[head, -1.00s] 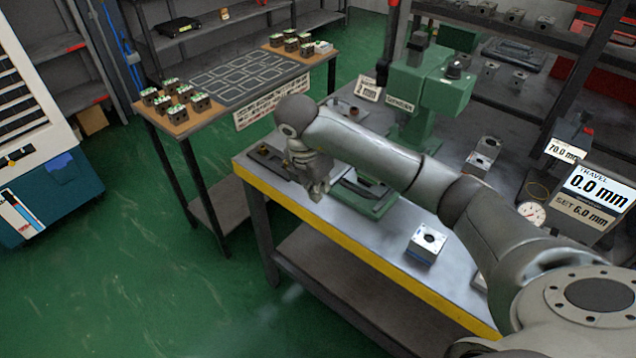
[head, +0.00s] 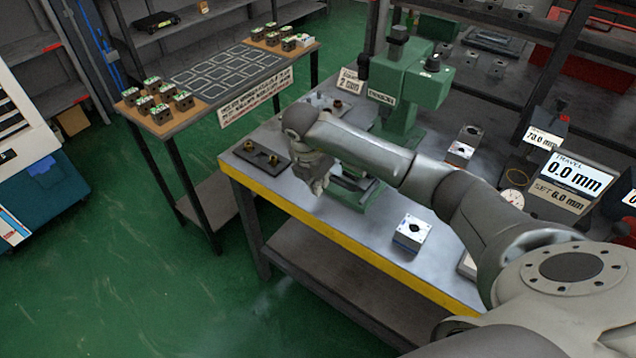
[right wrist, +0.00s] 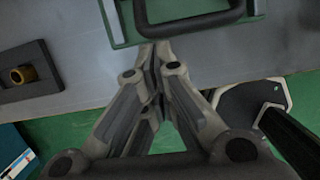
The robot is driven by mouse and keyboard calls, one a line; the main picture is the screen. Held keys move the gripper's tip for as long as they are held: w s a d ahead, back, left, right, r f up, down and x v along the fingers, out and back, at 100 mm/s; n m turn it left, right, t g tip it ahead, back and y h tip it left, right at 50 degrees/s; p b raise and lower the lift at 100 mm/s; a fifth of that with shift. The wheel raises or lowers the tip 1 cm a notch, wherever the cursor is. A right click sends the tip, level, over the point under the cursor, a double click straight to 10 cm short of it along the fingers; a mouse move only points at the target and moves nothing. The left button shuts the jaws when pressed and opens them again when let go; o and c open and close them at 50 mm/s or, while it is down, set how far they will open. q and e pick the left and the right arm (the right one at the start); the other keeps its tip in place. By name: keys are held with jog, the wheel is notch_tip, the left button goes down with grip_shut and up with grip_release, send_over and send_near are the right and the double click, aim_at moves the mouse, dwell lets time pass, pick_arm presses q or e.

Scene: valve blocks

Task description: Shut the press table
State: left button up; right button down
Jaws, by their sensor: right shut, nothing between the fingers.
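The green press (head: 405,85) stands on the steel bench. Its low green table (head: 352,196) sticks out toward the bench's front edge, partly hidden behind my right arm. In the right wrist view the green table (right wrist: 125,30) shows at the top, with its black bar handle (right wrist: 195,27). My right gripper (head: 318,188) is beside the table's front end, on its left in the head view. In the right wrist view the shut, empty fingertips (right wrist: 155,50) are just below the table's edge and handle. I cannot tell whether they touch it. My left gripper is out of view.
A dark plate with brass pins (head: 262,157) lies left of my right gripper. A metal block (head: 411,233) sits to the right on the bench (head: 350,240). A display (head: 572,178) reads travel 0.0 mm, set 6.0 mm. Green floor is free in front.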

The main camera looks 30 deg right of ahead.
jog(key=w+d+b, duration=0.1)
jog(key=d, duration=0.3)
jog(key=w+d+b, duration=0.2)
jog(key=d, duration=0.2)
jog(key=w+d+b, duration=0.2)
jog(key=d, duration=0.2)
jog(key=shift+d, duration=0.1)
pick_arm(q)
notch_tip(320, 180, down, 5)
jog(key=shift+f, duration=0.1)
pick_arm(e)
jog(key=shift+r, duration=0.1)
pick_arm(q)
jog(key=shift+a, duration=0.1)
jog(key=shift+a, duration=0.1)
